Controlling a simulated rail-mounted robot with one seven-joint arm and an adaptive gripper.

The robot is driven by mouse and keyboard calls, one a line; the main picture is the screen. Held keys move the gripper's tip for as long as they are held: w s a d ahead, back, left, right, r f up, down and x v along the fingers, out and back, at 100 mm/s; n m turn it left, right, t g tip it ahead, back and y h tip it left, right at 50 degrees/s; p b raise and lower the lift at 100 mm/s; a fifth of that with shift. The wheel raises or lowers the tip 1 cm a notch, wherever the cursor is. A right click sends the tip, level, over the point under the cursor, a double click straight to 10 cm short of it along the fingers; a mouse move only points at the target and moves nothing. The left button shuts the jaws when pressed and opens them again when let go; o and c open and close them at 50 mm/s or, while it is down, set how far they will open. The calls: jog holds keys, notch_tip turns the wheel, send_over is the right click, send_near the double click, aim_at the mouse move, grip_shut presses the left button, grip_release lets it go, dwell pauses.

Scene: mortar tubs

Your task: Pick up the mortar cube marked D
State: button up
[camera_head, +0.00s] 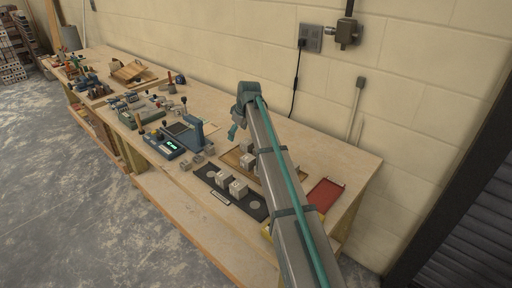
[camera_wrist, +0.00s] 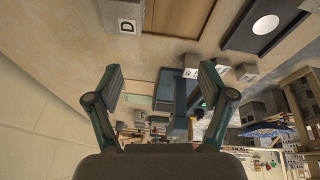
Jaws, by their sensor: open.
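The mortar cube marked D (camera_wrist: 127,26) is a small grey block with a black D on a white label. It lies at the upper left of the wrist view, on the bench beside a wooden board. My gripper (camera_wrist: 161,76) is open and empty; its two fingers are spread wide, and the D cube is outside the gap, above and left of it. In the head view my gripper (camera_head: 238,128) is over the bench near the wall. Grey cubes show there, but I cannot read a D on any of them.
A black mat (camera_wrist: 238,40) with white circles lies right of the wooden board (camera_wrist: 152,15). Pale cubes (camera_head: 238,188) stand on the mat. A blue machine (camera_head: 190,132) with a green display and a red tray (camera_head: 325,195) are on the bench. The wall is close behind.

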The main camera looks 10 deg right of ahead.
jog(key=m, duration=0.2)
send_near(247, 141)
jog(key=shift+y, duration=0.3)
jog(key=shift+d+p+x, duration=0.1)
jog(key=shift+p+x, duration=0.75)
jog(key=shift+x, duration=1.7)
jog(key=shift+d+p+x, duration=0.15)
jog(key=shift+p+x, duration=0.65)
jog(key=shift+x, duration=1.75)
jog(key=shift+s+f, duration=0.1)
jog(key=shift+s, duration=0.05)
jog(key=c, duration=1.5)
jog(key=shift+o, duration=0.2)
